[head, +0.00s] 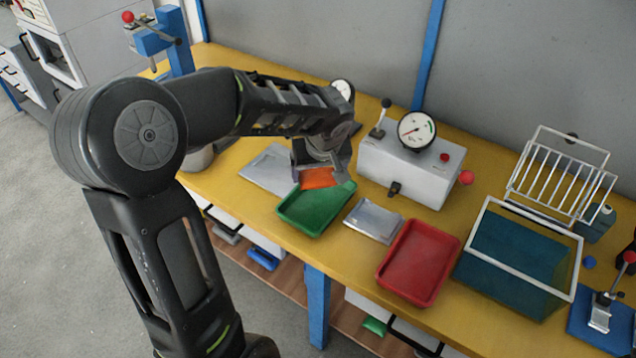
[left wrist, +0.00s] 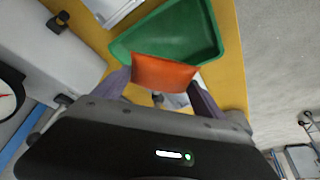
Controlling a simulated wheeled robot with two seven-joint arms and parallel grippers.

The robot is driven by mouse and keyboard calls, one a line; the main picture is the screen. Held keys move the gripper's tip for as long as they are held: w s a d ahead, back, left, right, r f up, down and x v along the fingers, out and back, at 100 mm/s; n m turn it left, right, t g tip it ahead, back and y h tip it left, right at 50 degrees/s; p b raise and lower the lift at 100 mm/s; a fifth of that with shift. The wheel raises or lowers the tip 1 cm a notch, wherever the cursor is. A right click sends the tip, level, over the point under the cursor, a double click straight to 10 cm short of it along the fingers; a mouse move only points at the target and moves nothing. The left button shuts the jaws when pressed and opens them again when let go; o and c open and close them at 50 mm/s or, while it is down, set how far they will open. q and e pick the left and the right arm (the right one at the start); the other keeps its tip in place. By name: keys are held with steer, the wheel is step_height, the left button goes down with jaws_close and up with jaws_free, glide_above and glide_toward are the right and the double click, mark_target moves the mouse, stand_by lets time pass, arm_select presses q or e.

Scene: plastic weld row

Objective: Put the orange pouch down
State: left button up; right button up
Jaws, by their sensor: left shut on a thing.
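The orange pouch (head: 318,178) is held between the fingers of my left gripper (head: 321,172), which is shut on it. In the left wrist view the pouch (left wrist: 164,72) spans the space between the two fingers of the left gripper (left wrist: 160,88). The pouch is at the back edge of the green tray (head: 316,210) in the head view. The green tray (left wrist: 176,36) lies just beyond it in the left wrist view. I cannot tell whether the pouch touches the tray. My right gripper is not in view.
A white box with a gauge (head: 405,170) stands behind the trays. A grey pouch (head: 373,221) lies between the green tray and a red tray (head: 418,262). A flat grey plate (head: 268,171) lies left. A teal tank (head: 512,259) and wire rack (head: 562,175) stand right.

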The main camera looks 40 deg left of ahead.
mark_target(318, 184)
arm_select(q)
steer(key=shift+f, duration=1.9)
steer(key=shift+f+b, duration=0.55)
steer(key=shift+b, duration=0.3)
steer(key=o, duration=1.4)
steer(key=shift+r, duration=0.1)
